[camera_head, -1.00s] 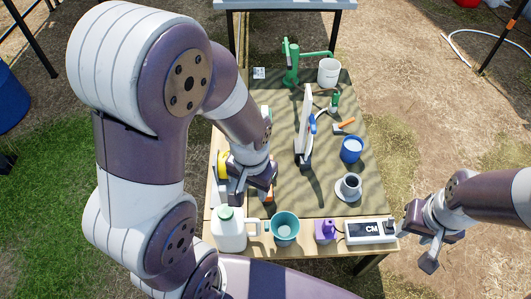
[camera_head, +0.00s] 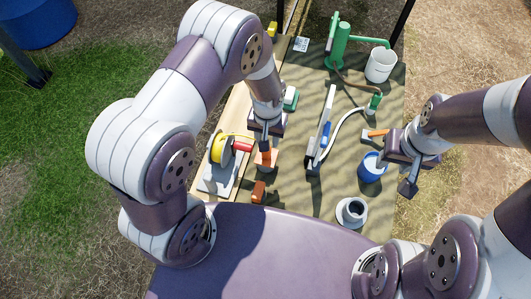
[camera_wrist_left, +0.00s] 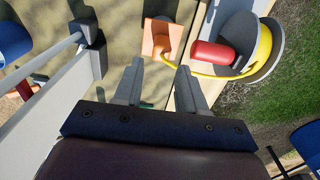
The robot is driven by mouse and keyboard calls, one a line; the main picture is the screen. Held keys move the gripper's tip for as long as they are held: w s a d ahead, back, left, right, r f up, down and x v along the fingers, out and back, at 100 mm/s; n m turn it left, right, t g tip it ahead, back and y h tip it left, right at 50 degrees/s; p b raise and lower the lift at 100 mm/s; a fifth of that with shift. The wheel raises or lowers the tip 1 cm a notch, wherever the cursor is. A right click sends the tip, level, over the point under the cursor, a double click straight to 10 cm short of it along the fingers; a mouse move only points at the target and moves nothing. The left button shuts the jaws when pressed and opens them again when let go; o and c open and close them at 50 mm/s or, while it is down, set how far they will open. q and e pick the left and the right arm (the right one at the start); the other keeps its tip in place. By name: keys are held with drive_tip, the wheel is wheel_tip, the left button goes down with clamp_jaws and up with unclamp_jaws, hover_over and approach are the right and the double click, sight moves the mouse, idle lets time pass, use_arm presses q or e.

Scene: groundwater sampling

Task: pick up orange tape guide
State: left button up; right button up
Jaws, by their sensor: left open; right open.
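The orange tape guide (camera_head: 266,159) stands on the table just right of the reel, partly covered by my left gripper in the head view. In the left wrist view the guide (camera_wrist_left: 157,40) lies just beyond the fingertips, roughly between them, with yellow tape running from it to the reel. My left gripper (camera_wrist_left: 160,68) is open and empty; it also shows above the guide in the head view (camera_head: 265,142). I cannot tell whether it touches the guide. My right gripper (camera_head: 393,174) is open beside the blue cup (camera_head: 371,171), holding nothing visible.
The yellow reel with red part (camera_head: 221,149) sits close left of the guide. A small brown-orange block (camera_head: 258,192) lies nearer me. A grey cup on a saucer (camera_head: 351,211), a green pump (camera_head: 339,45) and a white bucket (camera_head: 381,65) stand farther around.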

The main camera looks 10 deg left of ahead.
sight(266, 156)
use_arm(q)
wheel_tip(266, 156, down, 3)
drive_tip(key=shift+w+r, duration=0.1)
drive_tip(key=shift+r, duration=0.1)
wheel_tip(266, 156, down, 5)
drive_tip(key=shift+a+f+b, duration=0.1)
drive_tip(key=shift+b, duration=1.15)
use_arm(e)
wheel_tip(266, 156, down, 3)
use_arm(q)
clamp_jaws()
